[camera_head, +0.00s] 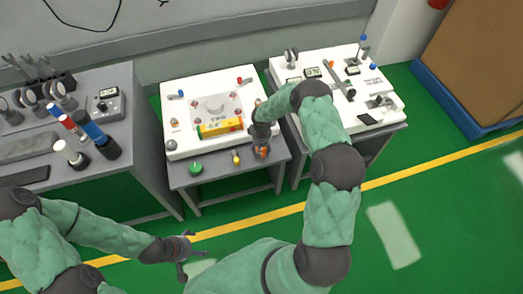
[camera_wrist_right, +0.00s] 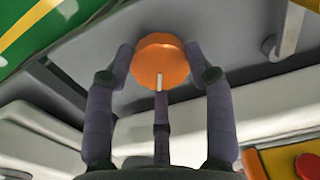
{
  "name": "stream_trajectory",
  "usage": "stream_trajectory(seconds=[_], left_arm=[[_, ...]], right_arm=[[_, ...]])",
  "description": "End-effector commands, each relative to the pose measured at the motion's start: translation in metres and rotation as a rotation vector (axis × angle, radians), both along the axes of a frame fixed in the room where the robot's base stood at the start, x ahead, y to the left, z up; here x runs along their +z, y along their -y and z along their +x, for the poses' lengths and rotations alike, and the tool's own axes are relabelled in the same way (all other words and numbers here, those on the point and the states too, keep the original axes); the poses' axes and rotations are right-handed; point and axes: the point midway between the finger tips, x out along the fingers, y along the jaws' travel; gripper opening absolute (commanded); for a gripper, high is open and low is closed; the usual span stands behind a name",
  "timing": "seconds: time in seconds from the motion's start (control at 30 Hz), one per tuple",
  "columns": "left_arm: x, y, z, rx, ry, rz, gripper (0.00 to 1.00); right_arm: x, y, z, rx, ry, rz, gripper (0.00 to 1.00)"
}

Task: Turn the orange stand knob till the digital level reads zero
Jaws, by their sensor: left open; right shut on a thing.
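The orange stand knob (camera_wrist_right: 160,55) is round and lobed, with a white mark on its rim, at the front right of the middle cart. My right gripper (camera_wrist_right: 162,75) is shut on it, with fingers on both sides and a third below. In the head view the right gripper (camera_head: 262,148) partly hides the knob. The digital level, a yellow bar (camera_head: 220,128), lies on the white stand (camera_head: 185,145); its reading is too small to make out. A yellow body with a red button (camera_wrist_right: 287,160) shows at the wrist view's right edge. My left gripper (camera_head: 183,250) is open and empty, away from the carts.
A green knob (camera_head: 195,168) and a yellow knob (camera_head: 236,160) are at the same cart's front. The left cart (camera_head: 125,155) holds bottles and a meter. The right cart (camera_head: 365,130) holds small instruments. Green floor is open in front, beyond a yellow line.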

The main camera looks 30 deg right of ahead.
Motion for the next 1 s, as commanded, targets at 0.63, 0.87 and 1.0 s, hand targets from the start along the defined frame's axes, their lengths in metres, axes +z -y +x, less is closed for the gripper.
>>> stream_trajectory(seconds=[0.63,0.87,1.0], left_arm=[[-0.023,0.0,0.0,0.0,0.0,0.0,0.86],[-0.025,0.0,0.0,0.0,0.0,0.0,0.86],[-0.026,0.0,0.0,0.0,0.0,0.0,0.86]], right_arm=[[-0.003,-0.001,-0.003,-0.563,-0.009,-0.001,0.21],[-0.003,-0.002,-0.003,-0.678,-0.009,0.0,0.21],[-0.002,-0.002,-0.003,-0.717,-0.009,0.0,0.21]])
